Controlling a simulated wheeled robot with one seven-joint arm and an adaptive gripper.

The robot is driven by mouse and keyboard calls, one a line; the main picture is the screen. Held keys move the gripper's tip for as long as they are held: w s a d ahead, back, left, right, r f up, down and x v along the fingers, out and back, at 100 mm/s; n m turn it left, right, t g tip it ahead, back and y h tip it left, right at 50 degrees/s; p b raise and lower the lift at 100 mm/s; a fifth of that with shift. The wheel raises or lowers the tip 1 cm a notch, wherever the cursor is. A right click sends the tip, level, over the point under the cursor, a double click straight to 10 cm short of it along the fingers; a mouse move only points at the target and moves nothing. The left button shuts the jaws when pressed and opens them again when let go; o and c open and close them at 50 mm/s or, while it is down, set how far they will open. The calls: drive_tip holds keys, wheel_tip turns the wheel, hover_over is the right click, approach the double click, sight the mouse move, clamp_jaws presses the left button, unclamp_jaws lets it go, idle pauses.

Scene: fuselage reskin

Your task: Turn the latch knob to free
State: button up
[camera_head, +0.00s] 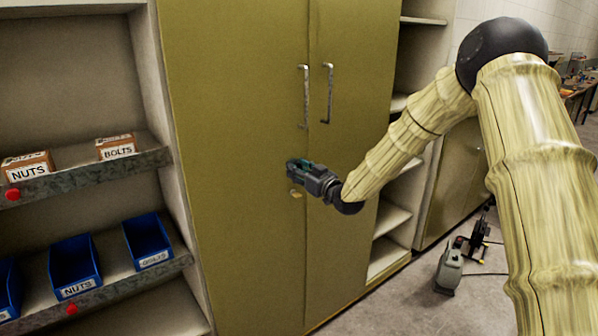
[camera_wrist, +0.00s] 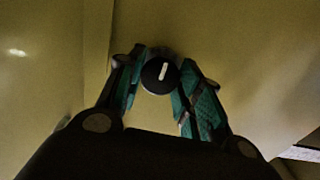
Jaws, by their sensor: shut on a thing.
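The latch knob (camera_wrist: 160,75) is a round black knob with a white line across its face, seen in the wrist view. The white line stands nearly upright, leaning slightly to the right. My gripper (camera_wrist: 158,82) has its two teal-padded fingers on either side of the knob and is shut on it. In the head view my gripper (camera_head: 294,170) is at the front of the olive cabinet (camera_head: 240,100), below the door handles, and hides the knob. A small tan piece (camera_head: 296,193) shows on the door just below the gripper.
Two vertical handles (camera_head: 305,97) (camera_head: 327,94) stand out from the cabinet doors above my gripper. Shelves with a blue bin (camera_head: 75,265) and a box of bolts (camera_head: 116,147) are at left. A grey device (camera_head: 448,275) stands on the floor at right.

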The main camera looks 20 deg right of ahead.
drive_tip(key=o, duration=1)
drive_tip(key=shift+o, duration=0.2)
drive_tip(key=shift+s, duration=0.1)
drive_tip(key=v, duration=1.1)
drive_tip(key=shift+s+d, duration=0.15)
drive_tip(key=shift+s, duration=0.25)
drive_tip(key=shift+f, duration=0.1)
